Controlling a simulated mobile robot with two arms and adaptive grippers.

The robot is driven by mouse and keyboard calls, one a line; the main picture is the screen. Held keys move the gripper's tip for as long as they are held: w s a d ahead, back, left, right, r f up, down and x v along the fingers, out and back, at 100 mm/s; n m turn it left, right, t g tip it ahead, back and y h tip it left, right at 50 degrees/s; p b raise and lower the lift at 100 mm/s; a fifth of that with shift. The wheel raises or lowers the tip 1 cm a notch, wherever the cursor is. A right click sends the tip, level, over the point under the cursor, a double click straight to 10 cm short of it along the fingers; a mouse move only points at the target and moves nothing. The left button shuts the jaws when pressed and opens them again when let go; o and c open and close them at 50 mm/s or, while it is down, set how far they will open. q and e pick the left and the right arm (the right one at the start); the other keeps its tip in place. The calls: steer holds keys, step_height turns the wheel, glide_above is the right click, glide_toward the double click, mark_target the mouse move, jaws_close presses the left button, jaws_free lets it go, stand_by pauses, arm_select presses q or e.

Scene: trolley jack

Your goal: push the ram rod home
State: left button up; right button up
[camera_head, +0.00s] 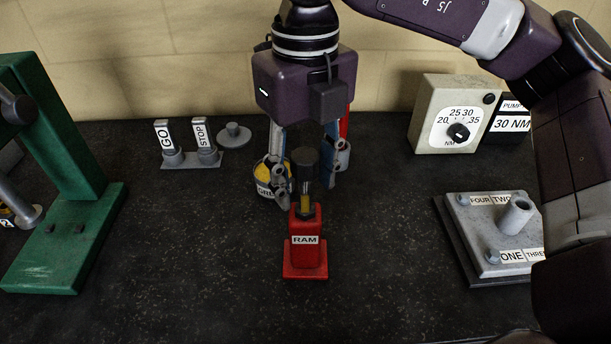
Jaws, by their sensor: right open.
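The red ram (305,257), labelled RAM, stands upright on the dark bench in the middle of the head view. Its rod (305,202) stands up out of the top, brassy low down, with a dark cylindrical knob (305,164) above. My right gripper (305,198) points down from above, just behind or around the rod, with a finger on each side of it. The fingers are apart and open. I cannot tell whether either finger touches the rod. My left gripper is not in view.
A tin of yellow grease (264,180) stands close behind the gripper's left finger. GO and STOP switches (190,158) are at back left, a green press (70,220) at far left. A torque dial box (453,115) and a grey bolted plate (490,235) are right. The front bench is clear.

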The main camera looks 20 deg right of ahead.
steer(key=shift+r, duration=0.1)
step_height(320, 180, up, 12)
steer(key=shift+f, duration=0.1)
stand_by(0.4)
steer(key=shift+o, duration=0.2)
